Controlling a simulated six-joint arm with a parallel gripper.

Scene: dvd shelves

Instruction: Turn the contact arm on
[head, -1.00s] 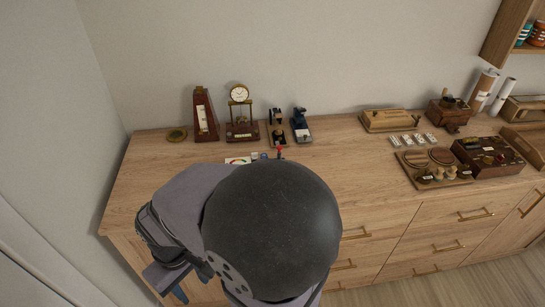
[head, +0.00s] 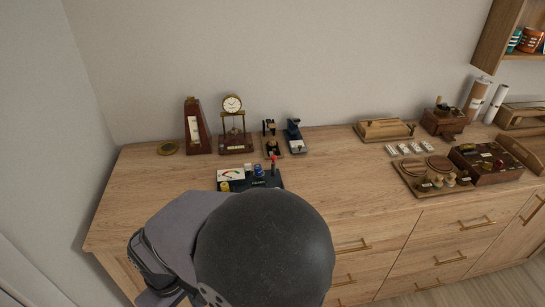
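A device with a dark base (head: 267,181) stands on the dresser top, just behind my arm. It carries a white-faced meter (head: 231,175), a yellow knob (head: 225,187), a blue knob (head: 258,170) and an upright lever with a red tip (head: 273,158) at its right end. The lever looks like the contact arm; I cannot tell from here whether it is on. My arm hides part of the device's front. My gripper's fingers are not visible; my arm runs off the bottom edge, in front of the device.
Behind the device stand a metronome (head: 197,128), a small clock (head: 234,125), a brass-and-black instrument (head: 271,140) and a blue one (head: 295,136). A brass disc (head: 168,148) lies at left. Wooden boxes and trays fill the right. The dresser's middle (head: 345,175) is clear.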

